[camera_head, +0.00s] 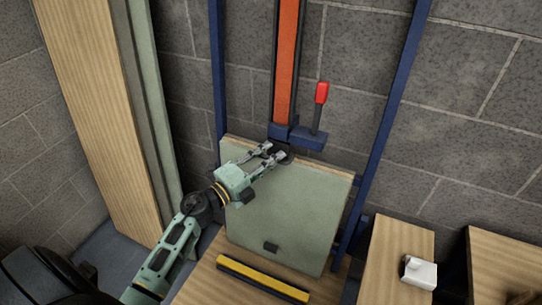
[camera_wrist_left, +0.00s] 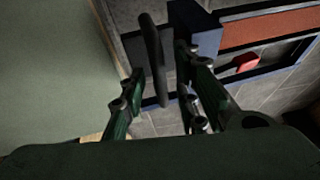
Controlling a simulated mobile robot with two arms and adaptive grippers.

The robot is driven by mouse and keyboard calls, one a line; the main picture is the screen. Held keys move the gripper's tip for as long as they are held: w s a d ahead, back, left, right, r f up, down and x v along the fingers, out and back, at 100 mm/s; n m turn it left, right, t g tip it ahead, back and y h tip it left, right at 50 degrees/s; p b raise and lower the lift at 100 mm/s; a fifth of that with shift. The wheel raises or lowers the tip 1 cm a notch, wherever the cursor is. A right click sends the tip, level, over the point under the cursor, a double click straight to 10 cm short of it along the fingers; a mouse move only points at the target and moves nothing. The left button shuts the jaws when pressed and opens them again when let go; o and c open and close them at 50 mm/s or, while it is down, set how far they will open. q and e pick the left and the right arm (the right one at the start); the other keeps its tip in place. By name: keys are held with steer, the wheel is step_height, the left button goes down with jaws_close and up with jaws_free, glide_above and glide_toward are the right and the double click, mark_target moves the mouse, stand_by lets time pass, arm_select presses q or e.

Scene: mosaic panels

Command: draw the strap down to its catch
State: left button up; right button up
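The orange strap (camera_head: 287,62) hangs down the wall between dark edges and ends at a blue block (camera_head: 312,139); it also shows in the wrist view (camera_wrist_left: 270,28). A dark bar-like pull (camera_head: 283,154) sits just below the block, partly hidden by my fingers. My left gripper (camera_head: 275,153) is open at this pull. In the wrist view the dark bar (camera_wrist_left: 154,55) stands between the two parted fingers, with no clear grip on it. My right gripper is not in view.
A red-tipped lever (camera_head: 321,93) stands up from the blue block, right of the strap. Blue posts (camera_head: 385,115) flank the panel. A yellow-topped bar (camera_head: 262,279) lies before it. A white block (camera_head: 419,272) rests on a wooden surface (camera_head: 392,262) at right.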

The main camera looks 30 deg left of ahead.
arm_select(q)
steer(key=shift+w+d, duration=0.15)
steer(key=shift+w, duration=0.1)
jaws_close()
stand_by(0.5)
